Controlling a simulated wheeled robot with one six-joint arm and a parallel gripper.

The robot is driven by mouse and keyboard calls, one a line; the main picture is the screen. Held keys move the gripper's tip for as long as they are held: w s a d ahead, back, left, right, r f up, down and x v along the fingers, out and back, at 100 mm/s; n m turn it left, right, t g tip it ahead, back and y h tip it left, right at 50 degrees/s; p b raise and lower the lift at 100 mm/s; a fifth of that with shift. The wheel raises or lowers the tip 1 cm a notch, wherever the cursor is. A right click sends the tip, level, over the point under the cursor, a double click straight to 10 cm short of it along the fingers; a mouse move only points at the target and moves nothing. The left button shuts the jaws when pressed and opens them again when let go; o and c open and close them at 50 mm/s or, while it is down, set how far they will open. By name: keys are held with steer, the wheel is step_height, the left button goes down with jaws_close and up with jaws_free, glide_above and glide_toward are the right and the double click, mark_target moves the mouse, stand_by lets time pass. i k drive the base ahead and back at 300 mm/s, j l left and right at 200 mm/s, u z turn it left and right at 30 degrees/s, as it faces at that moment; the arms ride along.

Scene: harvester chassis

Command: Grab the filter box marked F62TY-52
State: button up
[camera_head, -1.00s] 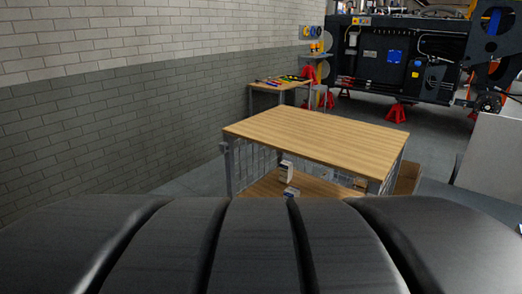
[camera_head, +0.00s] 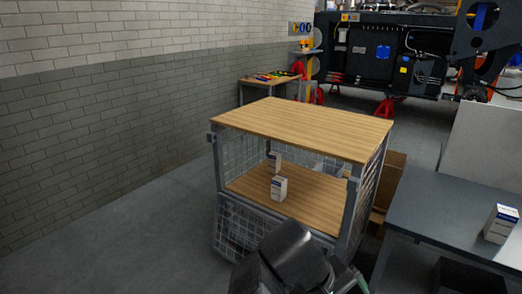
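Two small white filter boxes stand on the lower shelf of a wood-topped mesh cart, the nearer box (camera_head: 279,188) in front of the farther box (camera_head: 274,161). Another white box (camera_head: 500,224) with a blue mark stands upright on the grey table at the right. The print on all of them is too small to read, so I cannot tell which is F62TY-52. A dark part of my arm (camera_head: 290,262) shows at the bottom, in front of the cart's near side. My gripper's fingers are not visible.
The cart has a wooden top (camera_head: 305,128) over its open shelf, with mesh sides. The grey table (camera_head: 430,207) stands close at its right, with a cardboard box (camera_head: 388,188) behind. Floor at the left (camera_head: 130,240) is clear. A tool table (camera_head: 268,85) and machine stand behind.

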mark_target(504, 219)
steer(key=l, duration=0.45)
steer(key=i+l, duration=0.15)
steer(key=l, duration=0.8)
steer(key=i+l+z, duration=0.1)
steer(key=l, duration=0.35)
steer(key=i+l, duration=0.15)
steer(key=l, duration=0.3)
steer(key=i+l, duration=0.1)
steer(key=l, duration=0.4)
